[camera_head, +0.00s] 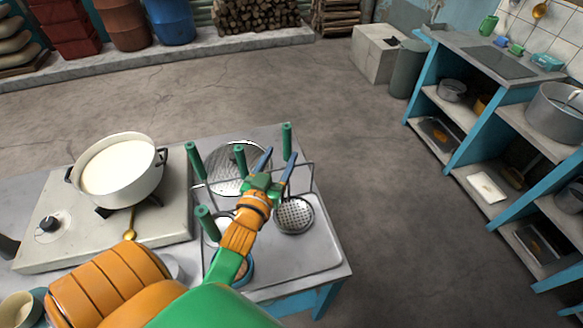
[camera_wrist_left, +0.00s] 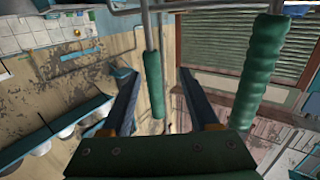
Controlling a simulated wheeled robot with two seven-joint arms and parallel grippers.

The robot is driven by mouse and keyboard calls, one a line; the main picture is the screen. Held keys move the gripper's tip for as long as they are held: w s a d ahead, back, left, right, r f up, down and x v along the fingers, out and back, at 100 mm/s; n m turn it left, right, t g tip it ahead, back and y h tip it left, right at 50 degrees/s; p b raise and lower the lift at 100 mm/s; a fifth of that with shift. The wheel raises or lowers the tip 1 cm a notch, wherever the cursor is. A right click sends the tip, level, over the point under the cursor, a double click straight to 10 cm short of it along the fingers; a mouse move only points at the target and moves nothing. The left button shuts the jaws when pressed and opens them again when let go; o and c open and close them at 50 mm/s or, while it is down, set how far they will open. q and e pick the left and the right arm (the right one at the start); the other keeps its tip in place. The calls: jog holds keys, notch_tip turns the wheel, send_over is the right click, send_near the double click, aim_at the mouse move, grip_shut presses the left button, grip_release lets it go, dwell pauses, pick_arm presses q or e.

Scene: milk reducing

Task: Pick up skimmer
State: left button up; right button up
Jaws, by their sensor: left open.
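A skimmer with a round perforated metal bowl (camera_head: 295,216) hangs at the right side of a wire rack. A larger perforated disc (camera_head: 226,178) is farther back in the rack. Several green handles stand upright there; which handle belongs to which bowl is hard to tell. My left gripper (camera_head: 278,154) is open, its blue fingers by the right-hand green handle (camera_head: 287,141). In the left wrist view the open gripper (camera_wrist_left: 160,75) has one green handle (camera_wrist_left: 153,82) showing between its fingers and another (camera_wrist_left: 262,72) right of them. My right gripper is not in view.
The wire rack (camera_head: 312,178) stands on a metal-topped table (camera_head: 325,255). A white pot of milk (camera_head: 118,172) sits on a stove (camera_head: 60,248) to the left. Blue shelves (camera_head: 455,100) with pots stand at the right. The floor between is clear.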

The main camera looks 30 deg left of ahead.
aim_at(287, 148)
pick_arm(q)
jog(key=w+r, duration=0.1)
jog(key=w+r+p, duration=0.1)
jog(key=w, duration=0.1)
jog(key=shift+w+p, duration=0.2)
jog(key=shift+p, duration=0.1)
jog(key=w, duration=0.1)
jog(key=w+a+f, duration=0.1)
jog(key=w, duration=0.1)
jog(key=shift+f, duration=0.2)
jog(key=shift+c, duration=1.1)
jog(key=shift+s+d+r, duration=0.15)
jog(key=shift+s+r, duration=0.1)
grip_shut()
jog(key=shift+w, duration=0.1)
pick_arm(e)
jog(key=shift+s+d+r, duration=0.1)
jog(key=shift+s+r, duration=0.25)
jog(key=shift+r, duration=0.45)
